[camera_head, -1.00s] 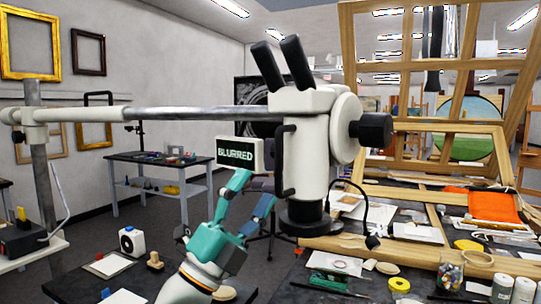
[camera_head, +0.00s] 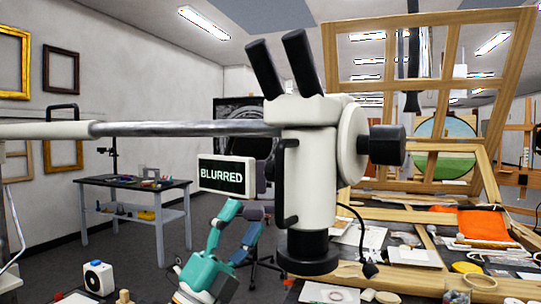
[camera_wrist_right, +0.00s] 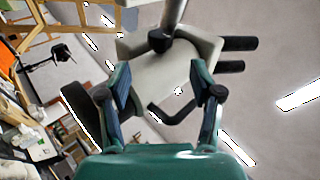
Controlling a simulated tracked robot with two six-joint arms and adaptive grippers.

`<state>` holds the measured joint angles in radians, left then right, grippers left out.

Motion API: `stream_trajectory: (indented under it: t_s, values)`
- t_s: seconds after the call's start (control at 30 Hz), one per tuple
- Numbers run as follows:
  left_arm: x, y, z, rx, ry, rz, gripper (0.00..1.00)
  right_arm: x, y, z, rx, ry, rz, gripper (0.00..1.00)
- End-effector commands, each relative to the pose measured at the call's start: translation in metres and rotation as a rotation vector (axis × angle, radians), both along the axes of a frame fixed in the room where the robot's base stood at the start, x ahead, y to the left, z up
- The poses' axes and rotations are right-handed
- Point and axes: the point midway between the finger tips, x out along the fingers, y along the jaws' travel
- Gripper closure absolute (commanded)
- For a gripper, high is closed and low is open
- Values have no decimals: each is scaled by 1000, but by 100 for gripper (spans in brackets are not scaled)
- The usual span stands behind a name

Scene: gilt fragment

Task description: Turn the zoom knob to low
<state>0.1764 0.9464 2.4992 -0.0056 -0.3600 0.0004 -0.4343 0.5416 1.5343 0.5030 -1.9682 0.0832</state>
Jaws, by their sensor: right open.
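A white stereo microscope (camera_head: 312,180) hangs on a horizontal metal boom, with two black eyepieces on top. A black knob (camera_head: 387,146) sticks out from the white round housing on its right side; I take it for the zoom knob, and its setting is not readable. A small display (camera_head: 227,175) on its left reads "BLURRED". My right gripper (camera_head: 245,210) is open and empty, below the display and left of the black lower barrel. In the right wrist view, the open fingers (camera_wrist_right: 160,78) frame the microscope body (camera_wrist_right: 172,72) beyond them. My left gripper is out of view.
A cluttered workbench (camera_head: 345,270) lies below and right of the microscope, with wooden frames and an orange cloth (camera_head: 465,222). The metal boom (camera_head: 185,129) crosses on the left. A black handle (camera_head: 281,185) sits beside the microscope body. A side table (camera_head: 135,182) stands farther back.

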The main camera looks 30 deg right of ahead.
Motion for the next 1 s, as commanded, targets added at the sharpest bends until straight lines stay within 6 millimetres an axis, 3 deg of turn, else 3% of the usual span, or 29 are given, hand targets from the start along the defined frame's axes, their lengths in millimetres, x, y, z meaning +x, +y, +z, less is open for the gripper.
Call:
stream_trajectory:
  t_s: [0.03,0.2,0.43,0.63,0.97,1.0]
  values:
    - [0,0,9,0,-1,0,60,2,-10,13,2,-2,-5,35]
    - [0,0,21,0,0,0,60,10,-35,39,2,-2,-6,35]
    - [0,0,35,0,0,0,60,20,-62,67,0,-1,-4,35]
    - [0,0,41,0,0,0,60,25,-74,77,1,0,-3,35]
    - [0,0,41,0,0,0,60,25,-76,78,0,0,-3,35]
    - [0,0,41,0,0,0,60,25,-76,78,0,0,-3,40]
